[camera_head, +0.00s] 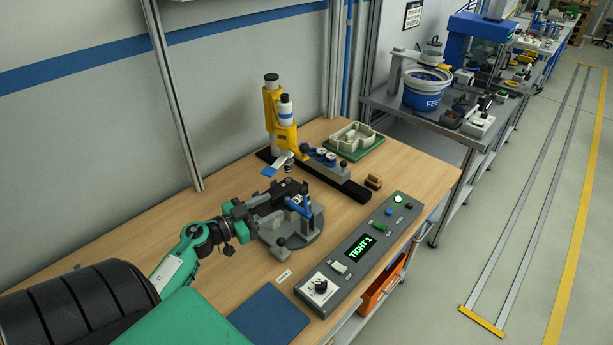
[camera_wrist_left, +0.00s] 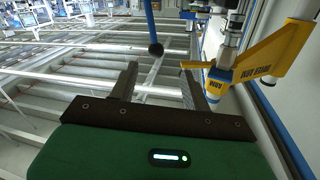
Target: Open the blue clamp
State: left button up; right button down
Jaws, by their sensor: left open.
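The blue clamp (camera_head: 302,208) stands on a round grey fixture plate (camera_head: 303,241) on the wooden bench. My left gripper (camera_head: 297,189) is at the clamp, just above and behind its blue part in the head view. In the left wrist view a blue rod with a black ball end (camera_wrist_left: 150,22) shows between and beyond my open fingers (camera_wrist_left: 158,85); it looks like the clamp's handle. No contact is visible, and the exact gap cannot be told. The dark gripper partly hides the clamp and fixture in the head view. My right gripper is not in view.
A yellow press (camera_head: 284,131) stands behind the fixture. A blue mat (camera_head: 269,315) lies in front. A green tray (camera_head: 354,146) sits at the back right.

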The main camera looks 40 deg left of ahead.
aim_at(305, 189)
pick_arm(q)
jog(key=p+x, duration=0.1)
jog(key=x, duration=0.3)
jog(key=p+x, duration=0.1)
jog(key=x, duration=0.3)
jog(key=p+x, duration=0.1)
jog(key=x, duration=0.3)
jog(key=shift+d+r, duration=0.3)
jog(key=shift+d, duration=0.05)
jog(key=shift+w+d, duration=0.1)
jog(key=shift+w, duration=0.25)
jog(key=shift+w+d, duration=0.1)
jog(key=shift+w, duration=0.1)
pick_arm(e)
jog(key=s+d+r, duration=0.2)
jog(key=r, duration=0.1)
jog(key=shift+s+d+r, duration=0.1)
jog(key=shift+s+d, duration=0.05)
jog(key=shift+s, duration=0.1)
pick_arm(q)
jog(key=shift+f, duration=0.1)
grip_shut()
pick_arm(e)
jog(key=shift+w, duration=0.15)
